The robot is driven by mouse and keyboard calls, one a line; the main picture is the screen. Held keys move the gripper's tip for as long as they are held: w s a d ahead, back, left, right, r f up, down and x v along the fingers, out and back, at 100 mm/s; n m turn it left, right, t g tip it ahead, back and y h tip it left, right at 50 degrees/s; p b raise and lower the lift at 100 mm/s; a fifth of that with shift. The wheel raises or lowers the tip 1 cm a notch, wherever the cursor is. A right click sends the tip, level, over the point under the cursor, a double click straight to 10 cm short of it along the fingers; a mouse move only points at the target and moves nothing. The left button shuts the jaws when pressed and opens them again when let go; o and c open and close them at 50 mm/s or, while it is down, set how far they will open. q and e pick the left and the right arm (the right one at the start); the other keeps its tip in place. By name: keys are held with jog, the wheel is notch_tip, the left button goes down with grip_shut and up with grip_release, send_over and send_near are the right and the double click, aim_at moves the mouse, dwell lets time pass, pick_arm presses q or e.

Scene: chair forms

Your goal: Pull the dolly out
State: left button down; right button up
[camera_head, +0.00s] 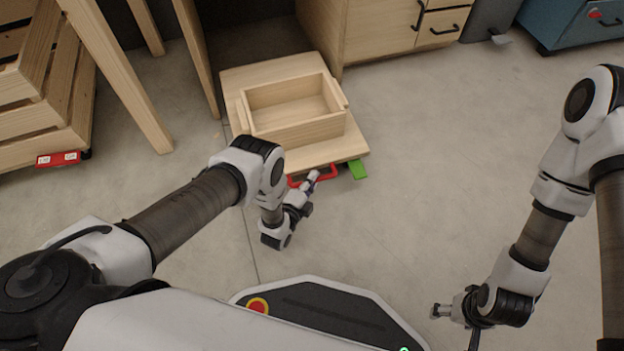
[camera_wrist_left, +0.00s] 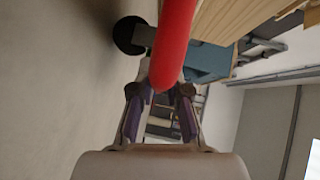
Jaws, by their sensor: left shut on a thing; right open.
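The dolly (camera_head: 348,149) is a flat light-wood board on the floor with a red handle (camera_head: 325,173) at its near edge. A green piece (camera_head: 358,170) sits beside the handle. An open wooden box (camera_head: 295,128) stands on the board. My left gripper (camera_head: 312,181) is shut on the red handle. In the left wrist view the red handle (camera_wrist_left: 174,50) lies between the fingers (camera_wrist_left: 160,92), and a black wheel (camera_wrist_left: 130,35) shows beside it. My right gripper (camera_head: 440,311) is open and empty at the lower right, away from the dolly.
A wooden table leg (camera_head: 125,85) stands left of the dolly, and a wooden cabinet (camera_head: 380,30) stands behind it on the right. Slatted wooden crates (camera_head: 50,105) are at the far left. A blue cabinet (camera_head: 580,22) is at the back right. The floor (camera_head: 420,160) right of the dolly is clear.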

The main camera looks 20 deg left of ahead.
pick_arm(q)
jog(key=c, duration=1.1)
grip_release()
jog(key=shift+c, duration=0.2)
jog(key=v, duration=1.2)
